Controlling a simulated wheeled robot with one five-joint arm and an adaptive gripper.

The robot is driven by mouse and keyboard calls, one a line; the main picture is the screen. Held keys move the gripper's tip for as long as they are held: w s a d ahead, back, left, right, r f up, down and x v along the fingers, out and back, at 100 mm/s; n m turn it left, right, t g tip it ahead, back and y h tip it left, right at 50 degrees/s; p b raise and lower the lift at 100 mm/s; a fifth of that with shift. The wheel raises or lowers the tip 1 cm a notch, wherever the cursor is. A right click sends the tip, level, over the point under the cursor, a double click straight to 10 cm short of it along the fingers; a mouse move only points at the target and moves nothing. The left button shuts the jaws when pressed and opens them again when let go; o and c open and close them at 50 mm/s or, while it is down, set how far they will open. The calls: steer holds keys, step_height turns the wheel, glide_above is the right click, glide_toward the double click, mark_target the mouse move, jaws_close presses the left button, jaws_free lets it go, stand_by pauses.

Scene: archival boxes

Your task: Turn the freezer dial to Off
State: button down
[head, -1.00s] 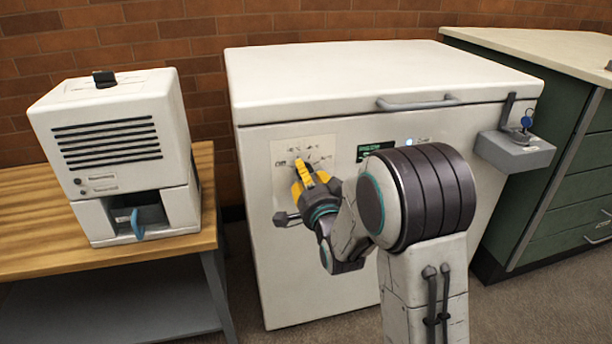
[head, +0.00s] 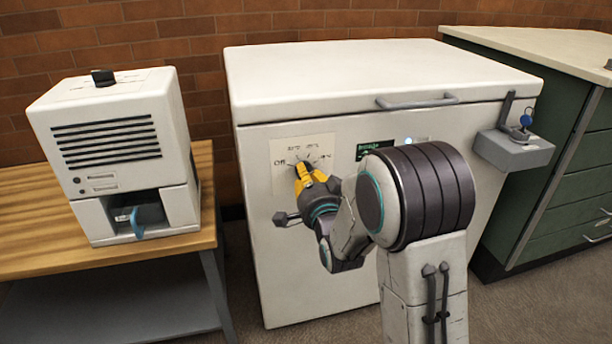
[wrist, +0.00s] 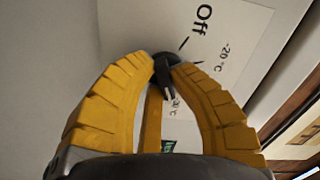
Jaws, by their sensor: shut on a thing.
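The white chest freezer (head: 340,265) stands in the middle of the head view. Its pale dial plate (head: 284,181) is on the upper left of the front, with "Off" at the left of the scale. My gripper (head: 303,172) is at the plate and hides most of the dial there. In the wrist view, the small black dial (wrist: 165,72) sits between the yellow fingertips of my gripper (wrist: 166,66), which are shut on it. The "Off" label (wrist: 204,18) is above right of the dial.
A small display (head: 375,149) is right of the plate. A grey latch with a blue key (head: 513,150) sticks out at the freezer's right. A white machine (head: 115,150) stands on a wooden table (head: 40,235) at left. A green cabinet (head: 570,165) stands at right.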

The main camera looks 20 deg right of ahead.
steer(key=n, duration=0.3)
steer(key=shift+d+n, duration=0.1)
steer(key=shift+n, duration=0.2)
steer(key=n, duration=0.3)
steer(key=shift+n, duration=0.3)
steer(key=n, duration=0.6)
steer(key=shift+r, duration=0.2)
steer(key=n, duration=0.6)
steer(key=shift+r+n, duration=0.1)
steer(key=shift+n, duration=0.2)
steer(key=n, duration=0.6)
steer(key=shift+r, duration=0.15)
steer(key=shift+n, duration=0.4)
steer(key=c, duration=1.1)
jaws_free()
